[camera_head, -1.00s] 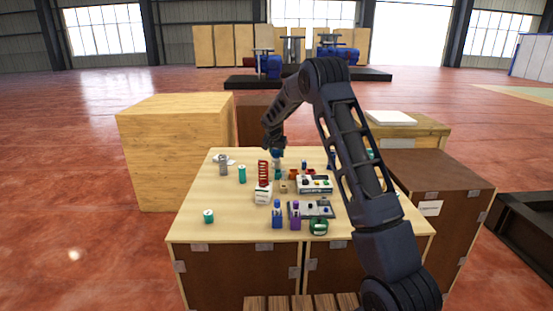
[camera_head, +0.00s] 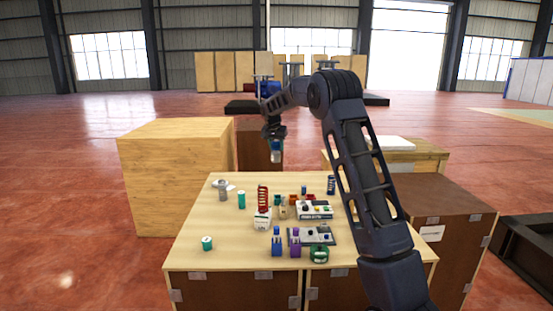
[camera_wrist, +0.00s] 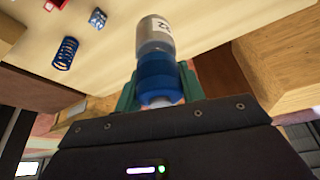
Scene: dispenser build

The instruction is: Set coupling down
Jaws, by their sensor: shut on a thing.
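My gripper (camera_head: 274,138) is above the far edge of the table (camera_head: 195,245), shut on a blue and grey cylinder (camera_head: 276,152) that I take to be the coupling. In the wrist view, the cylinder (camera_wrist: 156,40) has a grey end with a white label and a blue body. The teal fingers of my gripper (camera_wrist: 160,92) close on both sides of its blue part. The cylinder hangs roughly upright in the head view, clear of the tabletop.
A red spring (camera_head: 263,197) on a white block, teal cylinders (camera_head: 241,200), blue (camera_head: 277,243) and purple (camera_head: 295,243) pieces and a green ring (camera_head: 319,254) stand on the table. The table's left front is mostly clear. A wooden box (camera_head: 175,175) stands behind left.

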